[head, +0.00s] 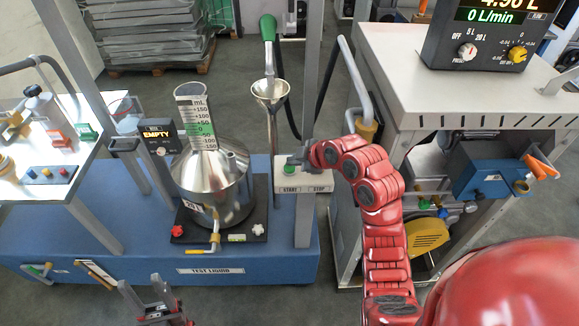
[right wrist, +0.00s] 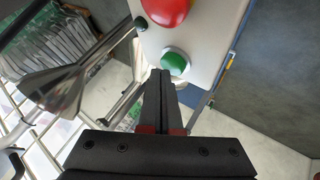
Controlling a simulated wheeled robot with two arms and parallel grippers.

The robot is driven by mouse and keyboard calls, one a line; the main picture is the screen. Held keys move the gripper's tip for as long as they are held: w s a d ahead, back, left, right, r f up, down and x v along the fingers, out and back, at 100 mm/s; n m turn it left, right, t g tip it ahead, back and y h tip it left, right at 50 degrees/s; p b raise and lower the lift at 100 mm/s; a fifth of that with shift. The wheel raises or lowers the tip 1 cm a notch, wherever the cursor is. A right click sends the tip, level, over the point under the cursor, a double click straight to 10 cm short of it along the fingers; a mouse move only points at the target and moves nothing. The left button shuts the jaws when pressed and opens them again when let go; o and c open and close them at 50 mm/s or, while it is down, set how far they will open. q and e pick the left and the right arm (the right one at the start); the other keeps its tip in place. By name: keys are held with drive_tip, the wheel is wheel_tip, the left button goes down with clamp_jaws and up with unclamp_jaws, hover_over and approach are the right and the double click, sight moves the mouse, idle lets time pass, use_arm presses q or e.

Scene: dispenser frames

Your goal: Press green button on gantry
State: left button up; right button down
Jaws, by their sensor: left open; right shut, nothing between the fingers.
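The gantry's button box (head: 310,184), with START and STOP labels, is on a grey post in the head view. Its green button (head: 289,169) shows small beside my right gripper (head: 298,160). In the right wrist view the green button (right wrist: 176,61) has a pale ring and a red button (right wrist: 166,9) sits above it. My right gripper (right wrist: 161,75) is shut and empty, its tips just below and left of the green button; I cannot tell whether they touch. The red button is hidden in the head view. My left gripper (head: 154,302) is open and empty at the bottom edge.
A steel measuring vessel (head: 212,180) stands on the blue base (head: 140,240) left of the post. A white-topped cabinet (head: 440,90) with a display stands right. A white table (head: 50,165) is at left.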

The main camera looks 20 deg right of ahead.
sight(293, 168)
drive_tip(key=shift+f+b, duration=0.4)
drive_tip(key=shift+r, duration=0.15)
idle(0.5)
drive_tip(key=shift+r, duration=0.8)
drive_tip(key=shift+r+p, duration=0.65)
drive_tip(key=shift+r, duration=1.85)
